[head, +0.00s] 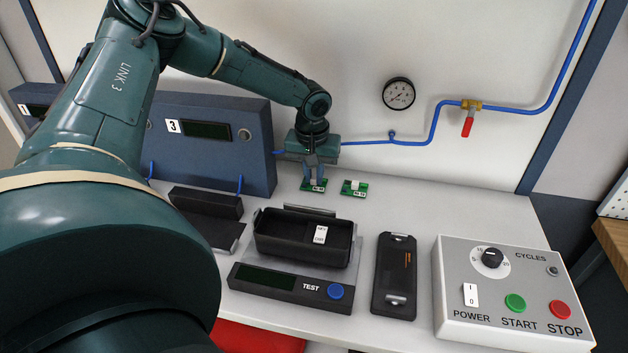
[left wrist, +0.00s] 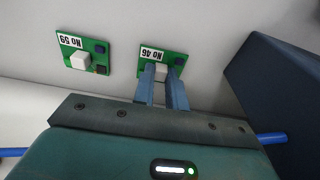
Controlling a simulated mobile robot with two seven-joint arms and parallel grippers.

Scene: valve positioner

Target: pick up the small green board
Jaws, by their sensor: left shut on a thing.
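Two small green boards lie side by side at the back of the bench. My left gripper (head: 314,178) points down at the left one in the head view, board No 46 (head: 318,187). In the left wrist view the two blue-grey fingers (left wrist: 163,84) are shut on the white block of board No 46 (left wrist: 152,56). I cannot tell whether this board is lifted off the bench. The other board, No 59 (head: 354,188), lies free to its right in the head view; it also shows in the left wrist view (left wrist: 82,53). My right gripper is not in view.
A blue-grey unit marked 3 (head: 215,150) stands left of the gripper. In front are a black tray on a test unit (head: 290,285), a dark handheld device (head: 395,280) and a grey control box (head: 500,295). A blue pipe (head: 433,125) runs along the back wall.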

